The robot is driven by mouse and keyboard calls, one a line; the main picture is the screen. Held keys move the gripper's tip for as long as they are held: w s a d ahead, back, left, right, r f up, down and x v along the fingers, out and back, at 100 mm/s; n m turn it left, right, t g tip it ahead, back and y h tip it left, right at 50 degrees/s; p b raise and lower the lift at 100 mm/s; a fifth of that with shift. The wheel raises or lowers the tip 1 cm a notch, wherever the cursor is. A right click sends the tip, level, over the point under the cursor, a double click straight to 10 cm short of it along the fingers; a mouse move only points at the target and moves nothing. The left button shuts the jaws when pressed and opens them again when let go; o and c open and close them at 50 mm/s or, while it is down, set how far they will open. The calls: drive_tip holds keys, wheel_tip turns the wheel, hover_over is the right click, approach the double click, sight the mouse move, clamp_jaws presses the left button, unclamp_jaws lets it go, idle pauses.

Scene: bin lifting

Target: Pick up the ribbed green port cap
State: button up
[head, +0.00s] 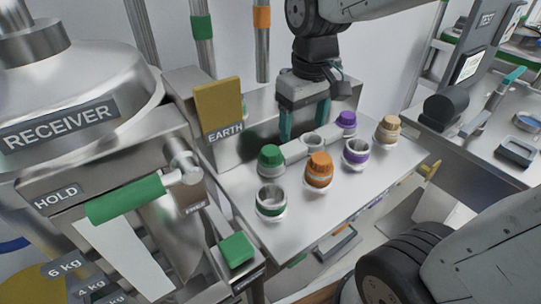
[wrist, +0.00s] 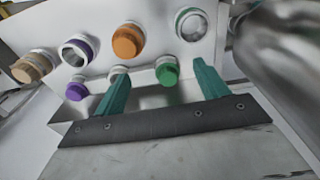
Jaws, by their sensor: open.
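The ribbed green port cap (head: 271,156) sits on a port of the sloped steel panel, left of the orange cap. It also shows in the wrist view (wrist: 167,72), between the two fingers in the picture. My gripper (head: 305,129) is open and empty, with teal fingers pointing down. In the head view it is above and to the right of the green cap, apart from it.
Near the green cap are an orange cap (head: 319,167), a purple cap (head: 346,120), a beige cap (head: 388,128), a green-ringed open port (head: 270,204) and a purple-ringed open port (head: 357,153). The yellow EARTH plate (head: 219,107) stands behind left. A steel RECEIVER vessel (head: 75,90) fills the left.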

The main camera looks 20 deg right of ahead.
sight(270, 150)
drive_tip(key=w+f, duration=0.2)
drive_tip(key=w, duration=0.1)
drive_tip(key=w+a+f+n, duration=0.1)
drive_tip(key=w+f, duration=0.1)
drive_tip(key=w, duration=0.2)
drive_tip(key=w+a+f+n, duration=0.1)
drive_tip(key=w+f, duration=0.2)
drive_tip(key=w, duration=0.1)
drive_tip(key=shift+a+g, duration=0.25)
drive_tip(key=shift+g, duration=0.05)
wheel_tip(270, 150, down, 8)
drive_tip(key=shift+w+d+f, duration=0.1)
drive_tip(key=shift+w+d, duration=0.05)
drive_tip(key=c, duration=1.2)
